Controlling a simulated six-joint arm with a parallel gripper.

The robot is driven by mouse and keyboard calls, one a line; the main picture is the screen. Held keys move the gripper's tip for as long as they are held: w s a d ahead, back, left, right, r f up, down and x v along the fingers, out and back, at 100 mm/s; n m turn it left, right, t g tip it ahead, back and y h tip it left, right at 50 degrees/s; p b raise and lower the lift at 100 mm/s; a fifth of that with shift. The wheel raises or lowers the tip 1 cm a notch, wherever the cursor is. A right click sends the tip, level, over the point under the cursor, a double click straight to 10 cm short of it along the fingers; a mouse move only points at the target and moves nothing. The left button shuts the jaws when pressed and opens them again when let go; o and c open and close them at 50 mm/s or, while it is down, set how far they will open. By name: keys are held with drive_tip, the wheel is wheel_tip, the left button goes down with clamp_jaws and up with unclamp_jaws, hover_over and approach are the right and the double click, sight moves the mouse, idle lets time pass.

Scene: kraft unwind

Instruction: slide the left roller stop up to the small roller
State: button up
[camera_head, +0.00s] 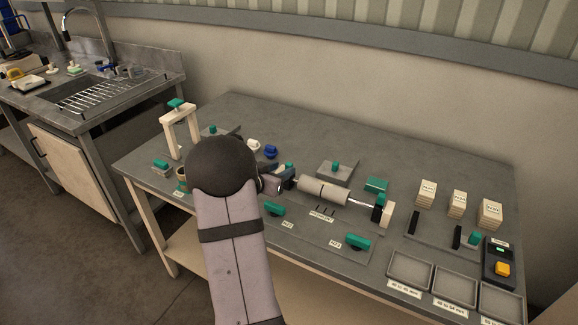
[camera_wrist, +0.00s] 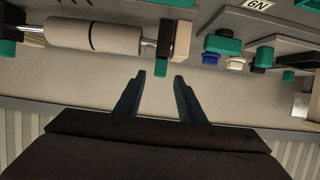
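The roller (camera_head: 323,190) is pale, with a dark seam across it, and lies on a metal shaft. It shows at the upper left of the wrist view (camera_wrist: 112,38). The left roller stop (camera_wrist: 163,42) is a black block with a green knob hanging into view, on the shaft against a cream end block (camera_wrist: 182,40). A short stretch of bare shaft shows between stop and roller. My gripper (camera_wrist: 160,77) is open, its fingertips on either side of the green knob in the picture; contact cannot be told.
The right stop (camera_head: 379,208) sits beside a cream end block at the shaft's other end. Blue (camera_head: 270,151) and white (camera_head: 253,145) knobs stand behind my gripper. Green-handled pieces (camera_head: 274,209) lie in front. Grey trays (camera_head: 410,270) stand at the right front.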

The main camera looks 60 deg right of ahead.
sight(288, 167)
drive_tip(key=shift+x, duration=3)
drive_tip(key=shift+f, duration=0.1)
clamp_jaws()
